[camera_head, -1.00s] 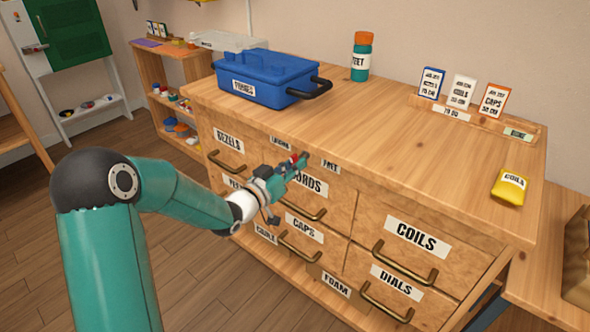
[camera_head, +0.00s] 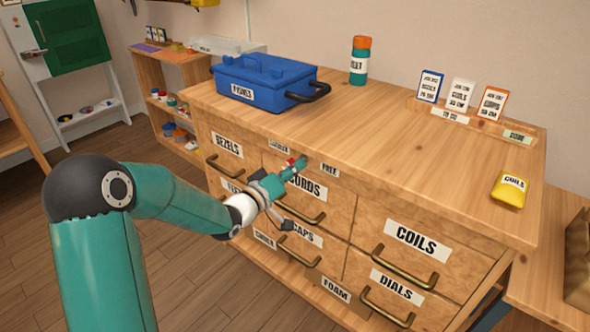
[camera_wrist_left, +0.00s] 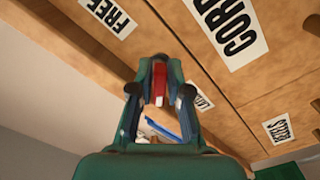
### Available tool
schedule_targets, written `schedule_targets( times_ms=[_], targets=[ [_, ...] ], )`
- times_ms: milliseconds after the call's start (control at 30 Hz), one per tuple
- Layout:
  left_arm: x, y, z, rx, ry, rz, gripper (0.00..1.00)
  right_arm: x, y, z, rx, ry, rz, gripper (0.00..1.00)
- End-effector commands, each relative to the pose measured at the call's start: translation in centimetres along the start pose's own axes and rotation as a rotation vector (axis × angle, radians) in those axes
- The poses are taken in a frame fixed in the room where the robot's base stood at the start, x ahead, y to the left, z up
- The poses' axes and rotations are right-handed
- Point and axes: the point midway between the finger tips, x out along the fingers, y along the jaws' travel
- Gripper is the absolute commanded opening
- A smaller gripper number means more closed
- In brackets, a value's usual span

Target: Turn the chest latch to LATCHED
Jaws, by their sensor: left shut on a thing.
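The chest latch (camera_head: 291,162) is a small red handle on the front of the wooden chest (camera_head: 430,185), just below its top. A small label (camera_head: 279,146), too small to read here, sits to its left and a FREE label (camera_head: 329,170) to its right. My left gripper (camera_head: 297,163) is shut on the latch. In the left wrist view the red latch (camera_wrist_left: 158,83) lies between the fingertips of my left gripper (camera_wrist_left: 160,76). The FREE label (camera_wrist_left: 107,14) and the partly hidden other label (camera_wrist_left: 202,97) lie on either side. The fingers hide part of the latch. My right gripper is not in view.
Drawers with brass handles (camera_head: 405,265) sit just below and beside my gripper. On the chest top stand a blue toolbox (camera_head: 265,75), an orange-capped bottle (camera_head: 360,62), cards (camera_head: 461,92) and a yellow packet (camera_head: 510,188). The middle of the top is clear.

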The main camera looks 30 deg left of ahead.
Motion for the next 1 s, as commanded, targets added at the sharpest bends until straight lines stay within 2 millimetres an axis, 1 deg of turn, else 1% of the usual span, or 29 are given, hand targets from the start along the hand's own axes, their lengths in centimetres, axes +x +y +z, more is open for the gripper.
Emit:
schedule_targets(
  times_ms=[33,300,333,433,467,800,867,1000],
  targets=[
    [-0.1,-0.3,0.4,-0.006,-0.008,-0.009,0.0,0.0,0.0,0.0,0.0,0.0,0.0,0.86],
    [-0.1,-0.4,0.4,-0.006,-0.008,-0.009,0.0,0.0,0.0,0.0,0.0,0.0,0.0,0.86],
    [-0.1,-0.4,0.3,-0.006,-0.008,-0.009,0.18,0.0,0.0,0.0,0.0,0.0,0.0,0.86],
    [-0.1,-0.3,0.3,-0.005,-0.006,-0.008,0.35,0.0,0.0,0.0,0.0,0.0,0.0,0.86],
    [-0.1,-0.3,0.3,-0.005,-0.006,-0.008,0.38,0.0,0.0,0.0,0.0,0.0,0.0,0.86],
    [-0.2,-0.1,0.1,-0.002,-0.002,-0.003,0.38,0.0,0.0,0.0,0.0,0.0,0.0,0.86],
    [-0.5,-0.1,0.0,-0.001,-0.001,-0.004,0.38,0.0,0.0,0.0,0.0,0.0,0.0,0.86],
    [-2.2,-0.1,0.0,-0.001,-0.001,-0.004,0.38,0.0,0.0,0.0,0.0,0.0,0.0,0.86]
  ],
)
